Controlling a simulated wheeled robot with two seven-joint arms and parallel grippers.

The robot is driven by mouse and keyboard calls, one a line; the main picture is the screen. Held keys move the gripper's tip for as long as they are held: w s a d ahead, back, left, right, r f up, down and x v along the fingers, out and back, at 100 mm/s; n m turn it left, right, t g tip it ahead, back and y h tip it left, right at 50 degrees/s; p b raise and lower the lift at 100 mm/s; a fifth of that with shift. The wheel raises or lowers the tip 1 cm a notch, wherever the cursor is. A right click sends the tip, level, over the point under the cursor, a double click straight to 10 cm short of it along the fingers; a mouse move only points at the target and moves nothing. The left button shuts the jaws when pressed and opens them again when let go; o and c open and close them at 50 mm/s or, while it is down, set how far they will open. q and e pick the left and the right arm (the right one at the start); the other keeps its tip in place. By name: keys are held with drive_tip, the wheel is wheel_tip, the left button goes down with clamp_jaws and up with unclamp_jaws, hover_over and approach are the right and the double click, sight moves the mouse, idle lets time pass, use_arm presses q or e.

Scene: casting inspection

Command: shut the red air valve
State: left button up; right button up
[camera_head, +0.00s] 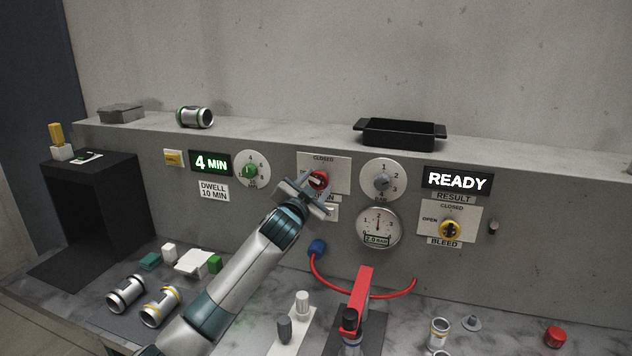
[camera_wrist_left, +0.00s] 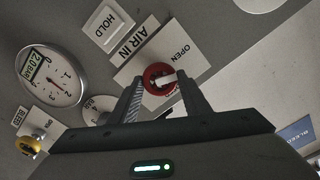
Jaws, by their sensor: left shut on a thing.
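The red air valve (camera_head: 319,179) is on a white plate (camera_head: 333,171) on the grey panel, with a "CLOSED" label at the plate's top. In the left wrist view the red valve (camera_wrist_left: 155,73) has a pale bar across it, beside the words "OPEN" and "AIR IN". The bar extends rightward there, below "OPEN"; its exact setting is hard to tell. My left gripper (camera_head: 316,187) is at the valve, its fingers on either side, shut on it; the fingers also show in the left wrist view (camera_wrist_left: 162,90). My right gripper is not in view.
A yellow bleed valve (camera_head: 450,229), a pressure gauge (camera_head: 379,226) and a dial (camera_head: 382,182) are to the right. A red hose (camera_head: 329,285) and red clamp (camera_head: 361,292) stand below. A black tray (camera_head: 400,133) rests on the ledge. Castings (camera_head: 126,293) lie at the left.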

use_arm(q)
drive_tip(key=m+p, duration=0.2)
drive_tip(key=m, duration=0.4)
drive_tip(key=m+p, duration=0.2)
drive_tip(key=m, duration=0.3)
drive_tip(key=shift+f+m+p, duration=0.1)
drive_tip(key=shift+m+p, duration=0.4)
drive_tip(key=shift+m, duration=0.7)
drive_tip(key=o, duration=1)
drive_tip(key=shift+o, duration=0.2)
drive_tip(key=shift+s, duration=0.1)
drive_tip(key=b+v, duration=0.4)
drive_tip(key=v, duration=1.3)
drive_tip(key=shift+b, duration=0.35)
